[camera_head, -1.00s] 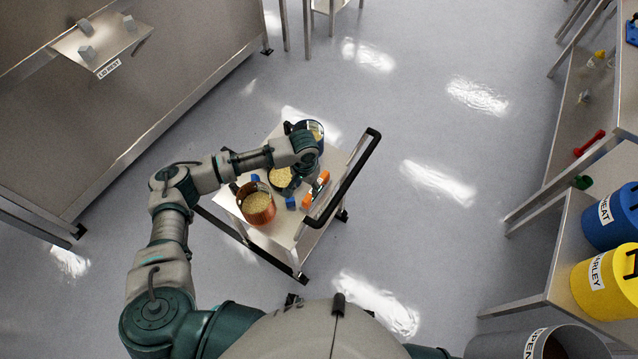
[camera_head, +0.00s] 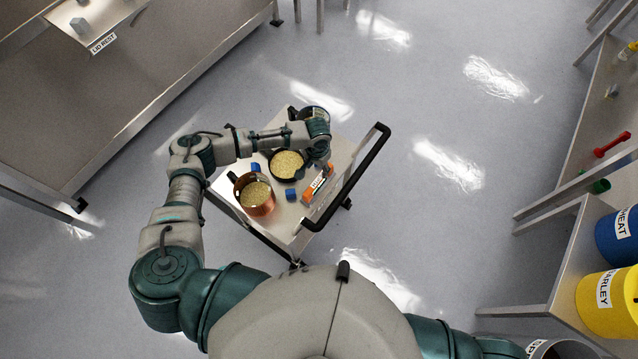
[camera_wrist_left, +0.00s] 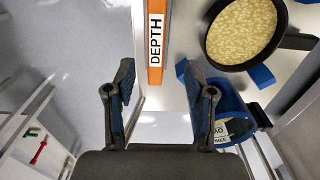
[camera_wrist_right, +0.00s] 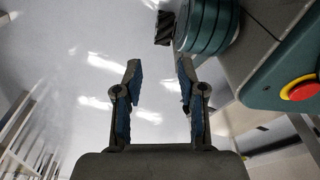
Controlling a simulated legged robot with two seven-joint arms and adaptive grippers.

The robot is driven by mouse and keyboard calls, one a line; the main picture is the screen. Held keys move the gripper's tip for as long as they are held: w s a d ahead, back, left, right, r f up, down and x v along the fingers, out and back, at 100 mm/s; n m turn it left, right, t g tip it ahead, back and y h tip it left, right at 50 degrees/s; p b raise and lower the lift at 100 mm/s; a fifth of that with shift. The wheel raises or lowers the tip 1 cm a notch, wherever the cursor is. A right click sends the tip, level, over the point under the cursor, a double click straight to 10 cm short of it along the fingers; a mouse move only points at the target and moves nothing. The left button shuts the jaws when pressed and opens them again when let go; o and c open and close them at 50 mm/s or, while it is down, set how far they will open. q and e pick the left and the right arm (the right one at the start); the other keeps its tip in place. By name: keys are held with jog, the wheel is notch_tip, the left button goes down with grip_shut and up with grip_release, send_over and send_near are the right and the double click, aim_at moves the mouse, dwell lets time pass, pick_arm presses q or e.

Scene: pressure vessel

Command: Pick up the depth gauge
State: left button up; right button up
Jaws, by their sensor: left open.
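The depth gauge (camera_head: 317,184) is an orange bar with a white label, lying on the cart top near the black handle. In the left wrist view the orange gauge (camera_wrist_left: 155,72) with its DEPTH label stands upright in the picture, ahead of and between the fingers. My left gripper (camera_wrist_left: 160,85) is open and empty. In the head view my left gripper (camera_head: 318,165) is over the cart beside the gauge, its fingers partly hidden by the wrist. My right gripper (camera_wrist_right: 160,85) is open and empty, over bare floor.
The cart (camera_head: 285,225) has a black handle (camera_head: 350,185). Yellow (camera_head: 605,305) and blue bins stand at right. Floor around the cart is clear.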

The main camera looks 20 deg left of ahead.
aim_at(318, 179)
pick_arm(q)
notch_tip(318, 179, down, 4)
jog(key=shift+a+r, duration=0.15)
jog(key=shift+r, duration=0.05)
jog(key=f, duration=0.3)
jog(key=f+b, duration=0.1)
jog(key=shift+s+d+f, duration=0.15)
jog(key=shift+s+d, duration=0.1)
jog(key=shift+d, duration=0.15)
jog(key=shift+f, duration=0.45)
pick_arm(e)
jog(key=w, duration=0.1)
jog(key=w+r, duration=0.2)
jog(key=shift+w+a, duration=0.2)
jog(key=shift+a, duration=0.05)
pick_arm(q)
jog(key=shift+a, duration=0.1)
grip_shut()
